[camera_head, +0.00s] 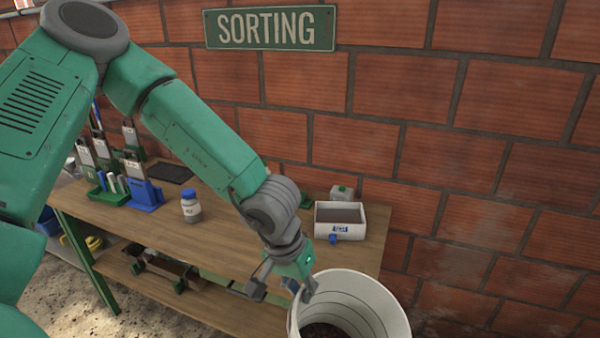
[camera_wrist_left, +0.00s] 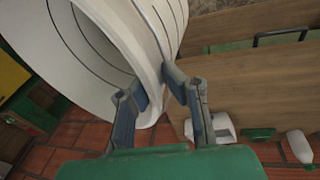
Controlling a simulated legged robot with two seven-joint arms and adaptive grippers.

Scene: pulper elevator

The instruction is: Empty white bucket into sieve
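The white bucket (camera_head: 375,299) stands at the lower right in the head view, cut off by the bottom edge. Dark contents (camera_head: 325,331) show inside it. My left gripper (camera_head: 283,290) is at the bucket's left rim, fingers spread. In the left wrist view the bucket (camera_wrist_left: 115,25) fills the upper left, and its rim lies between or just beyond the fingertips of my left gripper (camera_wrist_left: 155,84). Whether the fingers touch it is unclear. I cannot make out a sieve for certain. My right gripper is not in view.
A wooden table (camera_head: 235,230) runs along the brick wall under a SORTING sign (camera_head: 270,27). It bears a white box (camera_head: 340,231) with a blue tap, a blue-capped bottle (camera_head: 191,208) and a blue holder (camera_head: 144,195). A lower shelf (camera_head: 215,301) is below the tabletop.

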